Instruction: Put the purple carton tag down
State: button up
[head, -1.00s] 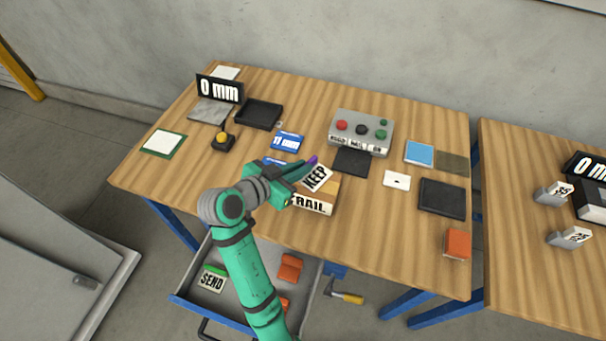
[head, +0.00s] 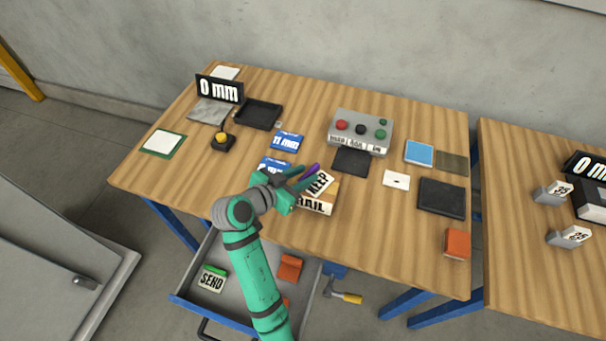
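The purple carton tag (head: 320,183) has a purple edge and a white face marked KEEP. It is tilted, at the tips of my gripper (head: 305,173), over the left part of a light brown carton (head: 328,196). The carton has a white label ending in AIL, and the tag hides part of it. My gripper's teal fingers show as two slanting pieces beside the purple edge. I cannot tell whether they grip the tag, or whether the tag touches the carton.
Behind are blue cards (head: 286,141), a dark pad (head: 351,161) and a grey button box (head: 361,131). A white card (head: 396,179) lies to the right. Below, an open drawer (head: 183,299) holds a SEND tag (head: 211,280) and orange blocks. The table's front right is mostly clear.

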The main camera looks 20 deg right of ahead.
jog(key=shift+r, duration=0.15)
jog(key=v, duration=1.2)
jog(key=shift+d, duration=0.1)
dwell(0.4)
